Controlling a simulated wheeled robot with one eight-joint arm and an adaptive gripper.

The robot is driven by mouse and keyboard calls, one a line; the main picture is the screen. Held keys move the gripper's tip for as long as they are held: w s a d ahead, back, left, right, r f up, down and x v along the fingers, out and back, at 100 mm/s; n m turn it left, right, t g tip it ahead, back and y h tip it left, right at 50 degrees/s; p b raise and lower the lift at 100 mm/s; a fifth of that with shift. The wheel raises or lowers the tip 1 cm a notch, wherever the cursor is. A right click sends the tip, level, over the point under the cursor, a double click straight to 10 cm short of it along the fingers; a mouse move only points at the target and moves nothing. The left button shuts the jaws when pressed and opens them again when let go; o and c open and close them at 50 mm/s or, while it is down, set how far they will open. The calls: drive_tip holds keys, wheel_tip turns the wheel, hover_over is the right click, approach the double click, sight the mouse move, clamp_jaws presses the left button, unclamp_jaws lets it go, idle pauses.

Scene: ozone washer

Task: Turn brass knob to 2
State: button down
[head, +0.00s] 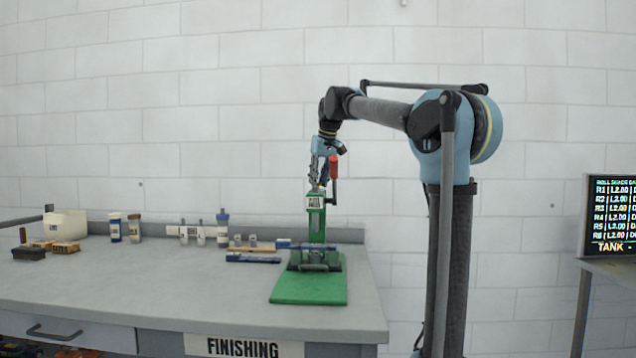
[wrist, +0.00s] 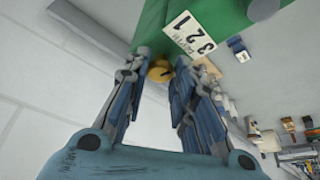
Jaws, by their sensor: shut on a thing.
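The brass knob (wrist: 160,73) sits on the green press (wrist: 200,12) and shows between my fingertips in the wrist view. A white plate (wrist: 190,36) with the numbers 3, 2 and 1 is beside it. A dark mark shows on the knob, but I cannot tell which number it points to. My gripper (wrist: 163,62) is shut on the knob, with a finger on each side. In the head view my gripper (head: 320,180) is at the top of the green press (head: 317,225), and the knob is hidden there.
A red handle (head: 333,168) stands close to the right of my gripper. A screen (head: 612,215) stands at the far right.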

drive_tip(key=shift+w+d+n+y, duration=0.15)
drive_tip(key=shift+n+y, duration=0.25)
drive_tip(key=shift+n, duration=0.7)
drive_tip(key=shift+g, duration=0.3)
drive_tip(key=c, duration=1.3)
unclamp_jaws()
drive_tip(key=v, duration=1.2)
